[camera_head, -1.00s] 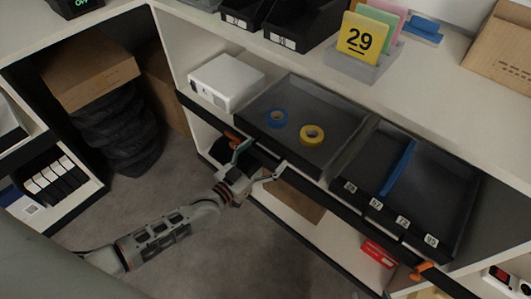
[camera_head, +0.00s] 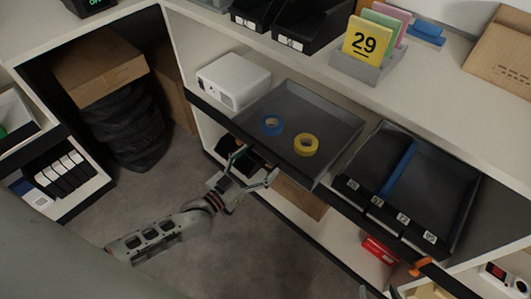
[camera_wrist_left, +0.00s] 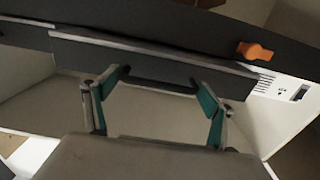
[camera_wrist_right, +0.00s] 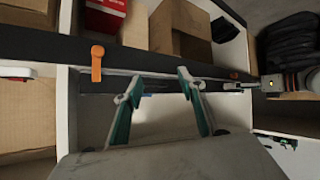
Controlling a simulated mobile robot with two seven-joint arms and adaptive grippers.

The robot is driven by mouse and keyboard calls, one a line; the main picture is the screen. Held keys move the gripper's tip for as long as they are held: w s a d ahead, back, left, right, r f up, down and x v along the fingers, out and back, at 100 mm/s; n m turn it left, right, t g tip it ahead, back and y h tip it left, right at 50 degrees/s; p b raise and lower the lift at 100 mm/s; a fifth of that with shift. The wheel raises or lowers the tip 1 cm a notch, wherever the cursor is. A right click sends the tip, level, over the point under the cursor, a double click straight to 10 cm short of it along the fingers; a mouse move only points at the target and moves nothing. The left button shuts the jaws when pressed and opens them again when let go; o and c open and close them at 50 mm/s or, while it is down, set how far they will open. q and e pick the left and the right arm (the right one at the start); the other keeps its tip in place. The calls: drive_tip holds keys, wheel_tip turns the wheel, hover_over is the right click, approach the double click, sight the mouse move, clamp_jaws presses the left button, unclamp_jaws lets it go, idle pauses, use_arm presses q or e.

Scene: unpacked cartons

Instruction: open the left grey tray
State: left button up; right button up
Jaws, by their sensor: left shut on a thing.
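My left gripper (camera_head: 255,165) is at the tray's front edge. In the left wrist view its teal-padded fingers (camera_wrist_left: 162,80) are at the two ends of a dark handle bar (camera_wrist_left: 150,83), shut on it.
The right dark tray (camera_head: 455,190) with a blue divider (camera_head: 398,166) and number tags sits beside it. A white box (camera_head: 233,80) stands left of the tray. An orange latch (camera_wrist_left: 255,51) is on the dark front rail. Grey floor (camera_head: 270,245) below is free.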

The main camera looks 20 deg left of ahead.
use_arm(q)
drive_tip(key=p+v, duration=0.3)
drive_tip(key=v, duration=1.5)
drive_tip(key=shift+d, duration=0.3)
use_arm(e)
drive_tip(key=shift+s+d+f+h, duration=0.3)
drive_tip(key=shift+s+d, duration=0.3)
drive_tip(key=shift+s, duration=0.15)
use_arm(q)
drive_tip(key=shift+s, duration=0.1)
use_arm(e)
drive_tip(key=shift+w, duration=0.1)
use_arm(q)
drive_tip(key=o, duration=1.3)
drive_tip(key=shift+c, duration=0.2)
use_arm(e)
drive_tip(key=shift+r, duration=0.1)
use_arm(q)
drive_tip(key=shift+a, duration=0.1)
use_arm(e)
drive_tip(key=shift+a, duration=0.1)
use_arm(q)
drive_tip(key=v, duration=1.2)
